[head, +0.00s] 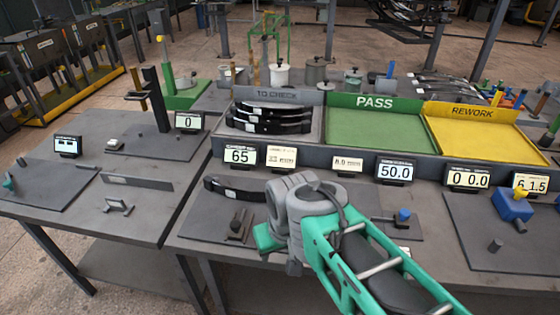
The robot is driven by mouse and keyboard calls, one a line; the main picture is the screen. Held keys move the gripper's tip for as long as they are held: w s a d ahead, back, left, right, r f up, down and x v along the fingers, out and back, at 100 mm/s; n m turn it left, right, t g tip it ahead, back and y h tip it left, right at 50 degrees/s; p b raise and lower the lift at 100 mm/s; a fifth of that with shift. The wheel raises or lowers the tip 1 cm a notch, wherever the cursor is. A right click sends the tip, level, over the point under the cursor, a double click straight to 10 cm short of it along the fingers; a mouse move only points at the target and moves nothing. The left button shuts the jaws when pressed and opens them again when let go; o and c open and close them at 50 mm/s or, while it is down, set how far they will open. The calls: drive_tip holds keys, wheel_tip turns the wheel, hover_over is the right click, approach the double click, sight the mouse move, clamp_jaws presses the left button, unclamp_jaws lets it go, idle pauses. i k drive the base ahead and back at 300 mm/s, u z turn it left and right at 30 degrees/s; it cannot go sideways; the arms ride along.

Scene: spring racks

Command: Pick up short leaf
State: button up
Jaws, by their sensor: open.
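Several dark, curved leaves (268,125) with small white labels lie stacked in the grey tray marked "TO CHECK" (318,99). Their lengths look similar, and I cannot tell which is the short leaf. Another dark leaf (232,190) with a pale label lies on the front table, left of my arm; my arm may cover its right end. My green and grey arm reaches in from the lower right, its grey wrist above the front table and in front of the trays. My gripper's fingers do not show; they are hidden by the wrist.
A green "PASS" tray (374,132) and a yellow "REWORK" tray (475,146) stand empty to the right of the check tray. Several small displays (240,155) line the trays' front. A blue fixture (513,206) stands at right. A second table (80,215) is at left.

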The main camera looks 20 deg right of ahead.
sight(209, 184)
drive_tip(key=u, duration=0.05)
drive_tip(key=k, duration=0.65)
drive_tip(key=u, duration=0.55)
drive_tip(key=i, duration=1.15)
drive_tip(key=u, duration=0.15)
